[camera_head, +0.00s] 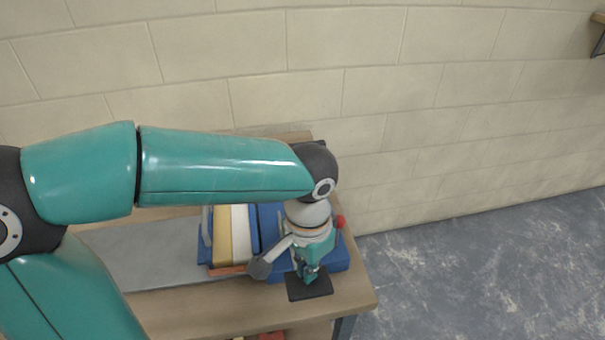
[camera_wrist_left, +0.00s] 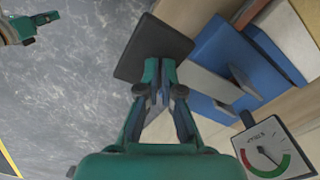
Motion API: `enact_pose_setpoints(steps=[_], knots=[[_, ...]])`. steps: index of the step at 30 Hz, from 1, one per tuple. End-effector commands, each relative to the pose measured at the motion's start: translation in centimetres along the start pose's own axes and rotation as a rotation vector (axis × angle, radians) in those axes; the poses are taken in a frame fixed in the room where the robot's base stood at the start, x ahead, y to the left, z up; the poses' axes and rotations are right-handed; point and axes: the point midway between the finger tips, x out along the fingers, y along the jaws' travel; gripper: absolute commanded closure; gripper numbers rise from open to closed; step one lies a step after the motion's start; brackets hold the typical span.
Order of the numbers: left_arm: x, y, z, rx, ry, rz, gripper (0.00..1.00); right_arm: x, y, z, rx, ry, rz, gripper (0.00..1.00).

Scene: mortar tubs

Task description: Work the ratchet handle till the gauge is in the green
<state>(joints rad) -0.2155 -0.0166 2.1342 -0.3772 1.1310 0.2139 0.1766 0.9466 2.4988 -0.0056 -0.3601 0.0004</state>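My left gripper (camera_head: 311,275) points down at a flat black plate (camera_head: 309,287) at the bench's front right corner. In the left wrist view the gripper's fingers (camera_wrist_left: 159,72) are close together over the edge of the black plate (camera_wrist_left: 140,42); whether they pinch anything is unclear. The blue device (camera_head: 270,215) stands behind, partly hidden by my arm. The gauge (camera_wrist_left: 268,147) shows a white dial with green and red arcs. I cannot make out the ratchet handle for certain. My right gripper (camera_wrist_left: 42,19) is small at the wrist view's upper left.
A red knob (camera_head: 340,221) sits at the device's right. Cream and yellow bars (camera_head: 231,235) lie on its left part. A grey sheet (camera_head: 150,262) covers the wooden bench (camera_head: 240,308) to the left. A block wall stands behind; the floor at right is clear.

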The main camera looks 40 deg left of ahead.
Motion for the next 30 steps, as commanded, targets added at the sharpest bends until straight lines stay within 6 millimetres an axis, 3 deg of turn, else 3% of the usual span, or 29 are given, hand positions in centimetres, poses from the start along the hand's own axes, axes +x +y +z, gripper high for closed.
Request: enact_pose_setpoints(steps=[7,11,30], knots=[[2.3,-0.2,-0.1,0.001,0.0,-0.005,1.0,1.7,0.6,0.0,0.0,0.0,0.0,1.0],[1.5,-0.2,-0.1,0.001,0.001,-0.005,1.0,1.1,0.4,0.0,0.0,0.0,0.0,1.0],[-5.9,-0.2,-0.2,0.001,0.001,-0.002,1.0,-5.0,-1.8,0.0,0.0,0.0,0.0,1.0]])
